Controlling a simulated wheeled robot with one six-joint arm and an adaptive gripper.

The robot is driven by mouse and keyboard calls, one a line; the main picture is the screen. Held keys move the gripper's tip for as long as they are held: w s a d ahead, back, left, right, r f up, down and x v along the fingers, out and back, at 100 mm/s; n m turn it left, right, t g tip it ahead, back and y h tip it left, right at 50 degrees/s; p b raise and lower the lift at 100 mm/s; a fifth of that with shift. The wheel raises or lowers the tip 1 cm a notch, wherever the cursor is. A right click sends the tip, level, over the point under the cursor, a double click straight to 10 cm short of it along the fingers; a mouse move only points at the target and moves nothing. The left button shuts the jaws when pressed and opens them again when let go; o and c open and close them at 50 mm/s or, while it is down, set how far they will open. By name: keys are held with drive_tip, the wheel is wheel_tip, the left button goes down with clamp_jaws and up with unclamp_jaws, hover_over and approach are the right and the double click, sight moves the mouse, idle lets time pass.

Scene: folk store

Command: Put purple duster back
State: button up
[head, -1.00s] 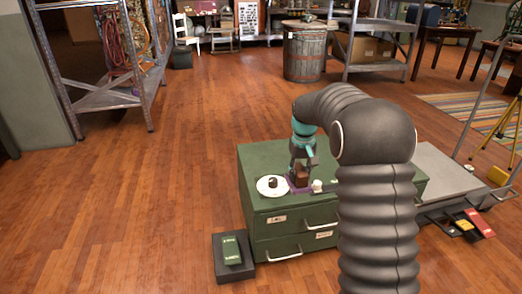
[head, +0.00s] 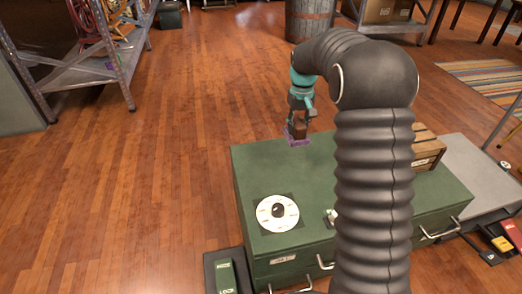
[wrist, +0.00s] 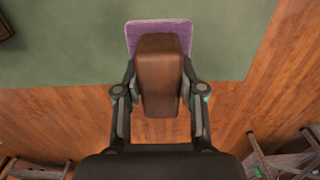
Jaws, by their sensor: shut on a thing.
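The purple duster (head: 298,141) has a brown block handle and a purple pad beneath. My gripper (head: 300,117) is shut on the brown handle. In the head view the duster shows at the far edge of the green cabinet's top (head: 320,180), and it seems held above it. In the wrist view the duster's brown handle (wrist: 160,75) sits between the two fingers of my gripper (wrist: 160,98), with the purple pad sticking out past its far end. The exact height above the cabinet is unclear.
A white dial with a black knob (head: 265,218) is on the cabinet. A wooden crate (head: 425,150) stands at its right, partly behind my arm. A metal shelf (head: 85,75) stands at left, with a tiny purplish spot on its lower board. The floor (head: 180,130) between is clear.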

drive_tip(key=a+f, duration=0.2)
drive_tip(key=a, duration=0.1)
drive_tip(key=a+f, duration=0.2)
drive_tip(key=a, duration=0.2)
drive_tip(key=a+f, duration=0.2)
drive_tip(key=a, duration=0.2)
drive_tip(key=shift+s+a+f, duration=0.2)
drive_tip(key=shift+a+f, duration=0.05)
drive_tip(key=shift+f, duration=2.2)
drive_tip(key=shift+f+b, duration=0.15)
drive_tip(key=shift+b, duration=0.15)
drive_tip(key=o, duration=1.1)
wheel_tip(320, 180, up, 12)
drive_tip(key=shift+r+p, duration=0.25)
drive_tip(key=shift+p, duration=0.2)
